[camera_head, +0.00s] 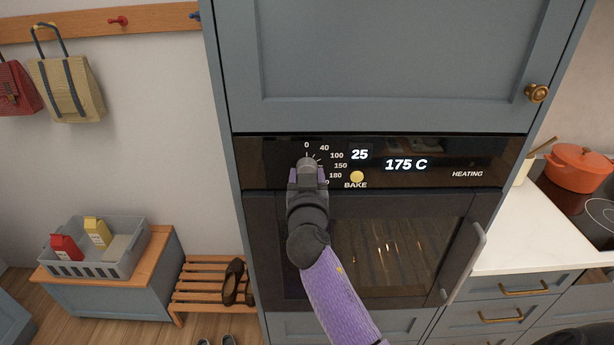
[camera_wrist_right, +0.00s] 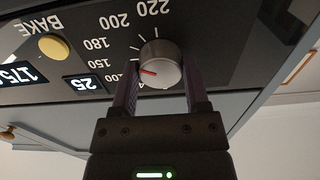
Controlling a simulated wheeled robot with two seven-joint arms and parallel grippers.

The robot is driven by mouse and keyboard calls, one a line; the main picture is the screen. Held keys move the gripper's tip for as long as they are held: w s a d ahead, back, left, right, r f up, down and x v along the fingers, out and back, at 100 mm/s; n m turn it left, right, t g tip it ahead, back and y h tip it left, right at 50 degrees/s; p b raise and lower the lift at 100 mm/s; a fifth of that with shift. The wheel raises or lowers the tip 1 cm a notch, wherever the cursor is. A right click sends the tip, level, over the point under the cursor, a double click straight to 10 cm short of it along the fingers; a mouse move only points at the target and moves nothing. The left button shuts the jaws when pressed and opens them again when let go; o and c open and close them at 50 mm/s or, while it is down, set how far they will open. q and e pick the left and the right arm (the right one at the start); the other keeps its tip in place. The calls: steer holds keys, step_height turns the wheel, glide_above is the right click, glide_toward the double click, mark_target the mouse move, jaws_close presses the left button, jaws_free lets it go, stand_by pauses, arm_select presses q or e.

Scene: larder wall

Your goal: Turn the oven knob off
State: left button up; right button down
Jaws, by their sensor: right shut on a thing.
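The oven knob (camera_wrist_right: 160,65) is a round silver dial with a red pointer mark on its face. In the wrist view the pointer is turned to the picture's left, towards the 100 and 150 marks; the exact mark is hard to tell. My right gripper (camera_wrist_right: 160,88) has one finger on each side of the knob and is shut on it. In the head view my right gripper (camera_head: 307,172) covers most of the knob. The oven panel's display (camera_head: 406,164) reads 175 C, with 25 and HEATING also lit. My left gripper is not in view.
A yellow BAKE button (camera_head: 357,176) sits close to the right of the gripper. The oven door handle (camera_head: 465,262) juts out at the lower right. A grey crate (camera_head: 95,262) with cartons stands on a bench at left, beside a slatted shoe rack (camera_head: 205,287).

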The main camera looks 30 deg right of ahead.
steer(key=shift+n, duration=0.3)
steer(key=shift+r+n+p, duration=0.2)
steer(key=shift+n+p, duration=2.75)
steer(key=shift+n, duration=8.65)
steer(key=shift+c, duration=0.4)
jaws_free()
steer(key=shift+s, duration=0.1)
